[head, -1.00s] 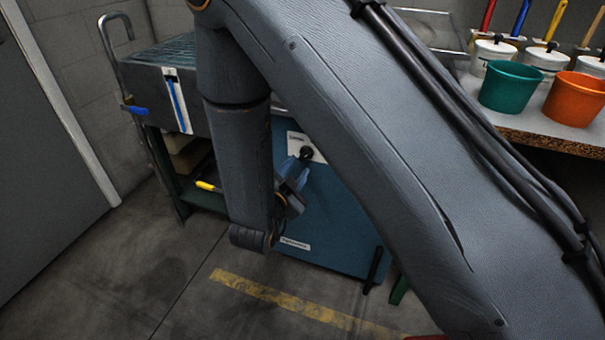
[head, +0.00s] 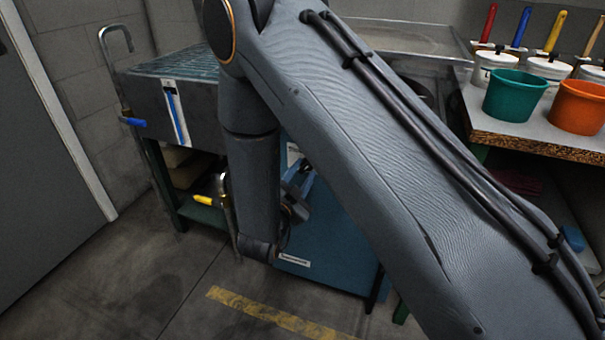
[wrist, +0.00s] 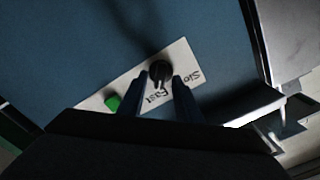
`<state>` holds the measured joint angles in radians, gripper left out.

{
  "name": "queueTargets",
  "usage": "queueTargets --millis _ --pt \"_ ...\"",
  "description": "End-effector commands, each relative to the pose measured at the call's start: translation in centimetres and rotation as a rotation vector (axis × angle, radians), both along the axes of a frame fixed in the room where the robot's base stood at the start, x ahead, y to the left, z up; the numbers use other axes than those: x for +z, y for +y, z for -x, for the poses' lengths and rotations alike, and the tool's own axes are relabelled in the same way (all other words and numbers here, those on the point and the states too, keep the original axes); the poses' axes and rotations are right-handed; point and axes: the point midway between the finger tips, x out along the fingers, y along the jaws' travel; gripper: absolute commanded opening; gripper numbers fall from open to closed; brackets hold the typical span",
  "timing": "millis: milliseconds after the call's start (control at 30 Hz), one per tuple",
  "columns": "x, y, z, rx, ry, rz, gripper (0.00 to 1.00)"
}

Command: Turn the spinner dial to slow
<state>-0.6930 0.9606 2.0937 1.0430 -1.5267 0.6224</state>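The spinner dial (wrist: 160,71) is a round black knob on a white label on the blue panel. In the wrist view the label reads "Slow" (wrist: 194,77) to the right of the dial and "Fast" (wrist: 155,96) below it, both rotated. Which way the dial points is too dark to tell. My gripper (wrist: 159,78) is open, with one blue finger on each side of the dial and small gaps showing. I cannot tell whether a finger touches it. In the head view my gripper (head: 301,180) is partly hidden by my arm, and the dial is hidden.
A green button (wrist: 113,101) sits on the label left of the dial. The blue cabinet (head: 325,235) stands beside a grey sink (head: 150,95). A shelf (head: 500,130) at right holds a teal bucket (head: 515,95) and an orange bucket (head: 578,107).

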Motion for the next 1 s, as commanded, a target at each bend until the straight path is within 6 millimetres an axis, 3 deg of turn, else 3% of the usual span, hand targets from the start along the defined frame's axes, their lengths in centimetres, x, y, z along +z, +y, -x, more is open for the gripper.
queueTargets --millis 200,400,733,1000 --pt "0.01 0.01 -0.02 0.0 0.0 0.0 0.3" --pt "0.01 0.01 -0.01 0.0 0.0 0.0 0.0" --pt "0.06 0.01 0.02 0.0 0.011 0.03 0.0" --pt "0.26 0.08 0.04 0.0 0.065 0.174 0.0"
